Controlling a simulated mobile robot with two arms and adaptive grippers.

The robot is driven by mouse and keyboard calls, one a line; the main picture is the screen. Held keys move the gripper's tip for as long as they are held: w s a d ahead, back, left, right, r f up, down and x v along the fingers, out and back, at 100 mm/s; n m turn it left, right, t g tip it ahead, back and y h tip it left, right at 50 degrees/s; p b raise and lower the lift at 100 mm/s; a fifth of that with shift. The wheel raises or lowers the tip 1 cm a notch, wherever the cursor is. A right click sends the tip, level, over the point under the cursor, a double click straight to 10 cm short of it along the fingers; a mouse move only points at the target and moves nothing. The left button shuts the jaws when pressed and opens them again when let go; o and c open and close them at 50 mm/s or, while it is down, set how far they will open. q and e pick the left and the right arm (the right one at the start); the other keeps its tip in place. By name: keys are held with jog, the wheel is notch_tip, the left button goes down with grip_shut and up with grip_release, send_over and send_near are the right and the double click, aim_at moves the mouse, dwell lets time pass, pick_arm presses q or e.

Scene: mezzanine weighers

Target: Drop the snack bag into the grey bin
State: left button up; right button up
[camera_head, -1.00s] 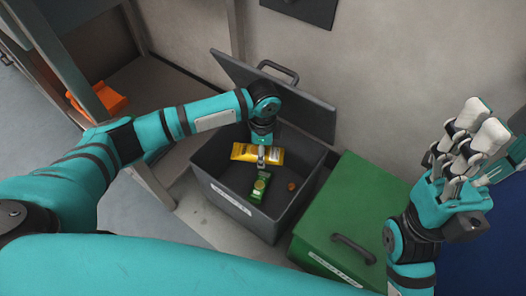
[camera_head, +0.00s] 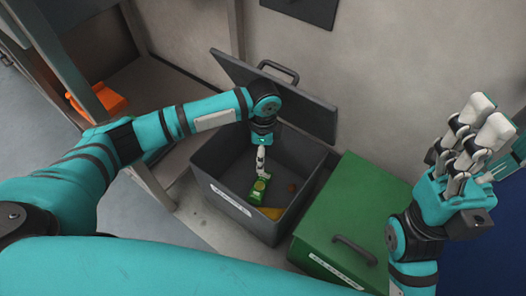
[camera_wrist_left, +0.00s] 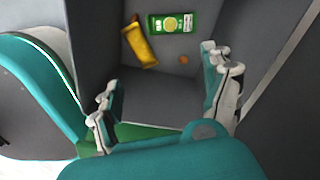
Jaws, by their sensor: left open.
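In the left wrist view the whole yellow bag (camera_wrist_left: 140,42) shows, tilted, beside the green packet. My left gripper (camera_head: 261,165) points down into the bin, above the packets. In the left wrist view its fingers (camera_wrist_left: 160,80) are spread with nothing between them. My right gripper (camera_head: 482,140) is raised at the right, away from the bin, its fingers apart and empty.
The green packet (camera_head: 258,190) and a small orange-brown round item (camera_head: 292,187) are also in the bin. The bin's lid (camera_head: 310,110) stands open against the wall. A closed green bin (camera_head: 350,205) stands at the right. An orange object (camera_head: 100,98) is at the left.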

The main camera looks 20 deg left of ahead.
pick_arm(q)
notch_tip(320, 180, up, 12)
jog(key=shift+f, duration=0.25)
jog(key=shift+f, duration=0.1)
dwell(0.5)
